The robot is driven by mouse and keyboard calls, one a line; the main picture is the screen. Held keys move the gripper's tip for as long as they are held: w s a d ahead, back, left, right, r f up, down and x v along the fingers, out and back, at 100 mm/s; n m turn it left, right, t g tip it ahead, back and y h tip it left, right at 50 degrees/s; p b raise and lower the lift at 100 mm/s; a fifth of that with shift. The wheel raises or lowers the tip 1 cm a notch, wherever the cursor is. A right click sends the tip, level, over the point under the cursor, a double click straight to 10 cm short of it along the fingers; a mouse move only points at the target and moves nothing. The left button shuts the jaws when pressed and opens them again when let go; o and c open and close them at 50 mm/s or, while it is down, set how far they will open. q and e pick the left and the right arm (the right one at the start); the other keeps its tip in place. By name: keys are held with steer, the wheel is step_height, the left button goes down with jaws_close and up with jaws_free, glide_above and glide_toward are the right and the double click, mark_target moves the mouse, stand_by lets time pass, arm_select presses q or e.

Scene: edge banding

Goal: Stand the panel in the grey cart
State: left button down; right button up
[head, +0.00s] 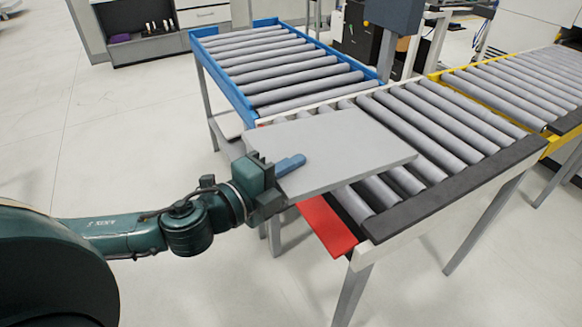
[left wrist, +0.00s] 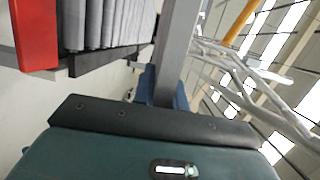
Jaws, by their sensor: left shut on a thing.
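The panel (head: 350,148) is a flat light-grey board lying roughly level over the near roller conveyor. My left gripper (head: 283,172) is shut on its left edge, with a blue finger on top of the board. In the left wrist view the panel (left wrist: 177,45) shows edge-on as a grey strip between the blue fingertips (left wrist: 165,92). I cannot tell for sure whether its far end touches the rollers. I cannot make out the grey cart in either view. My right gripper is not in view.
The near roller conveyor (head: 455,185) has dark side rails and a red end plate (head: 327,226). A blue-framed roller conveyor (head: 270,68) stands behind it, and a yellow-framed one (head: 520,85) at the right. The pale floor (head: 110,130) at the left is clear.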

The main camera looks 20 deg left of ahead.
arm_select(q)
steer(key=shift+w+r+g+y, duration=0.1)
steer(key=shift+r+g+y, duration=0.7)
steer(key=shift+g, duration=0.6)
step_height(320, 180, up, 2)
steer(key=g, duration=0.2)
steer(key=g+y, duration=0.1)
steer(key=g, duration=0.1)
steer(key=shift+g+y, duration=0.3)
steer(key=shift+g, duration=0.1)
steer(key=g, duration=0.1)
steer(key=r+g+y, duration=0.1)
steer(key=g, duration=0.1)
steer(key=g+y, duration=0.1)
steer(key=shift+d+r+g, duration=0.15)
steer(key=shift+r+g, duration=0.15)
steer(key=shift+r, duration=0.05)
steer(key=shift+r+g+y, duration=0.25)
steer(key=shift+g+y, duration=0.15)
steer(key=shift+g, duration=0.7)
